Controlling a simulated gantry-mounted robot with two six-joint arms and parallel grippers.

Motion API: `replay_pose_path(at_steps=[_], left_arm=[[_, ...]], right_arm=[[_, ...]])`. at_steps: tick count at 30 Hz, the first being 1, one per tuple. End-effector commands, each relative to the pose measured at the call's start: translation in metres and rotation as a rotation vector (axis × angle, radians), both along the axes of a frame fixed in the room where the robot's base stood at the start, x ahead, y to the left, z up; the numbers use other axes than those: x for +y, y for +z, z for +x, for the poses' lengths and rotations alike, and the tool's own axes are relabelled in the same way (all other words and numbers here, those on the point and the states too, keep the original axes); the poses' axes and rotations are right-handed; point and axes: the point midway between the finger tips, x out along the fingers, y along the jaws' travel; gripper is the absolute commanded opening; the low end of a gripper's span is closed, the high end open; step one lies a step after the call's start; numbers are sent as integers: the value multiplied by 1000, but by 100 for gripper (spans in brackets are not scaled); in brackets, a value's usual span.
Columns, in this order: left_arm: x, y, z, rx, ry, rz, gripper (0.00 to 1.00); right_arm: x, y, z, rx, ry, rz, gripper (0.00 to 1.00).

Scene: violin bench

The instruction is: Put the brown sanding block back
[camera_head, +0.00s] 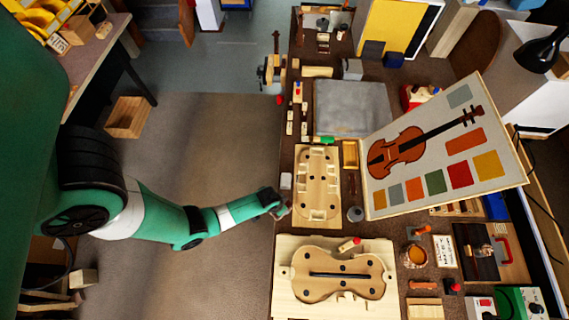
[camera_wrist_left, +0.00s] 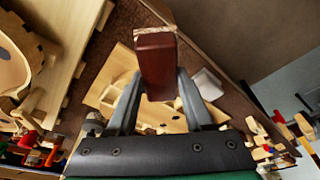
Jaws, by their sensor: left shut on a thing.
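My left gripper (camera_head: 284,209) is at the left edge of the bench, beside the pale wooden form (camera_head: 330,219) with several dark holes. In the left wrist view my left gripper (camera_wrist_left: 157,88) is shut on the brown sanding block (camera_wrist_left: 157,60), a dark red-brown bar with a paler, rough-looking end. The block sticks out beyond the fingertips. In the head view the block is too small and too hidden by the gripper to make out clearly. My right gripper is not in view.
A violin-shaped body in a pale board (camera_head: 286,306) lies at the near end of the bench. A grey mat (camera_head: 350,107) lies farther back, with a tilted violin picture board (camera_head: 450,185) on the right. Small blocks (camera_head: 297,92) line the left edge. A small white block (camera_head: 286,181) lies near my gripper.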

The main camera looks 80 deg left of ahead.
Motion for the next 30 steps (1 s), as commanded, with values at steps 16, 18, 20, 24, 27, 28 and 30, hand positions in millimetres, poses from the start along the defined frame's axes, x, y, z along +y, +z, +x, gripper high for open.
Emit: replay_pose_path(at_steps=[16, 18, 20, 24, 27, 28, 30], left_arm=[[15, -56, 14, 2, -1, -1, 0], [15, -56, 14, 0, -1, -1, 0], [15, -54, 14, 0, -1, -1, 0], [15, -55, 14, 0, -1, 0, 0], [15, -56, 14, 0, -1, 0, 59], [15, -56, 14, 0, -1, 0, 64], [15, -56, 14, 0, -1, 0, 77]], right_arm=[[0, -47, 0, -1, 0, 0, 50], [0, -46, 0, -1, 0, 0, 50], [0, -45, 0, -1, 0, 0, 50], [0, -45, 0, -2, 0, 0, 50], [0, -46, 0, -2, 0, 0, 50], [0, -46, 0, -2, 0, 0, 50], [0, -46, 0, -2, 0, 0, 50]])
